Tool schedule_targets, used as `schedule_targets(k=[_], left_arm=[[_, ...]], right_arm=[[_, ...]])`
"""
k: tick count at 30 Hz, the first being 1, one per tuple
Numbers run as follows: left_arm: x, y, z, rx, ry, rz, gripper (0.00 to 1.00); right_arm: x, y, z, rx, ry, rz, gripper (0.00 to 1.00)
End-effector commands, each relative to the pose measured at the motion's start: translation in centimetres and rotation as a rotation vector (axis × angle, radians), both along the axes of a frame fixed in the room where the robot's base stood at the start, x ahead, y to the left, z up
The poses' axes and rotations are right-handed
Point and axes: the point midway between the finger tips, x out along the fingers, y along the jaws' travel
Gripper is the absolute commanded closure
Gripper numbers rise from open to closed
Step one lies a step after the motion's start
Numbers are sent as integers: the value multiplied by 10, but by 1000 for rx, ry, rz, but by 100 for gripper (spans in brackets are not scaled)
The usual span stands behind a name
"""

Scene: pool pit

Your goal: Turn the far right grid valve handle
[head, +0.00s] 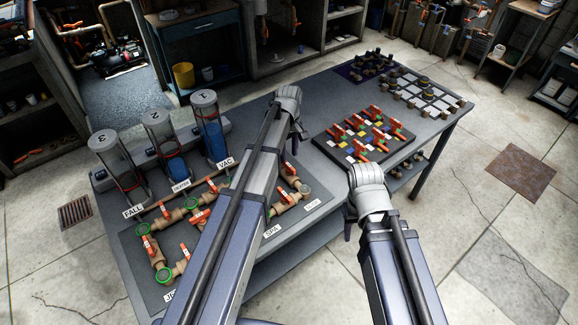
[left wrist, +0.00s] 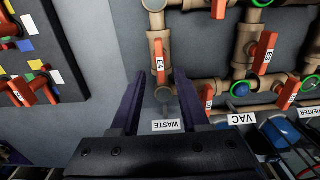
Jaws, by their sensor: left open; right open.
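The grid board (head: 322,144) is a dark panel on the table with several red valve handles over coloured squares. Its rightmost red handle (head: 396,126) and the one at its far corner (head: 376,111) stand clear of both arms. My left gripper (left wrist: 157,76) is open and empty above the pipe panel; its fingers point towards the brown pipe under handle E4 (left wrist: 160,60). In the left wrist view part of the grid board (left wrist: 60,40) lies left of the fingers. My right gripper (head: 348,226) is open, mostly hidden by its wrist, in front of the grid board.
The pipe panel (head: 125,245) holds several brown pipes with red handles. Three clear cylinders (head: 118,160) stand behind it. A board with pale squares (head: 455,107) and dark knobs (head: 372,66) lie at the table's far right end. The floor (head: 480,225) on the right is free.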

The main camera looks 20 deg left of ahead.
Motion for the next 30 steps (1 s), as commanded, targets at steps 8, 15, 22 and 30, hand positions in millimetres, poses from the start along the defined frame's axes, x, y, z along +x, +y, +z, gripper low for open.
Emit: schedule_targets(k=[8,15,22,30], left_arm=[[0,0,-42,0,0,-1,55],[0,0,-51,0,0,-1,55],[0,0,-50,0,0,-1,57],[0,0,-50,0,0,-1,88]], right_arm=[[0,0,-42,0,0,-1,50],[0,0,-51,0,0,-1,50],[0,0,-50,0,0,-1,50],[0,0,-50,0,0,-1,50]])
